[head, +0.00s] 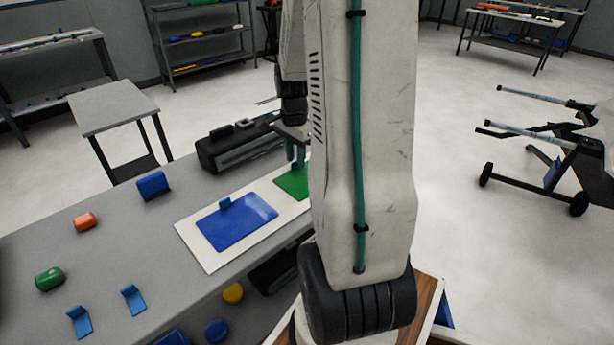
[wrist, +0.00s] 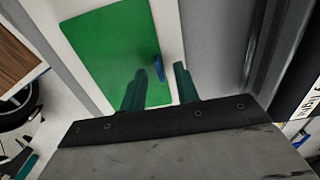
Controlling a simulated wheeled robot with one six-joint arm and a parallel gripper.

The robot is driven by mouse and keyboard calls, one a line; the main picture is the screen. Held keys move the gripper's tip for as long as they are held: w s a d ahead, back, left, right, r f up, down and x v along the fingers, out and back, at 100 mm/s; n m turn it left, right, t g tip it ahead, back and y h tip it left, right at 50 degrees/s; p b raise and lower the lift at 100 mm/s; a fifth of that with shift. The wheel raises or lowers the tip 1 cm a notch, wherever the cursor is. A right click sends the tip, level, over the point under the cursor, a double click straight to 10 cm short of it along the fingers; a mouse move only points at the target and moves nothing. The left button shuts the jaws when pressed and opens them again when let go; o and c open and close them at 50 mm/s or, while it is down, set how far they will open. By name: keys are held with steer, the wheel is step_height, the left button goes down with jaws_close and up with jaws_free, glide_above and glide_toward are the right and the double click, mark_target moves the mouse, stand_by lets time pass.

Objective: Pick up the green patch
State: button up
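The green patch (head: 292,184) lies flat on a white board (head: 206,261), partly hidden behind my arm in the head view. In the wrist view the green patch (wrist: 108,48) shows larger, with a small upright blue tab (wrist: 158,67) near its right edge. My gripper (head: 296,153) points down over the patch. In the wrist view my gripper (wrist: 160,70) has its two teal fingers apart, with the blue tab in the gap between their tips. I see no finger touching the tab. The height of the fingertips above the patch is hard to tell.
A blue patch (head: 238,223) with its own tab lies left of the green one. A black case (head: 240,148) stands behind the board. A blue block (head: 152,186), an orange roll (head: 85,222) and a green roll (head: 49,279) sit on the grey table (head: 120,235).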

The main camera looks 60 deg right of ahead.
steer(key=shift+f, duration=0.6)
jaws_close()
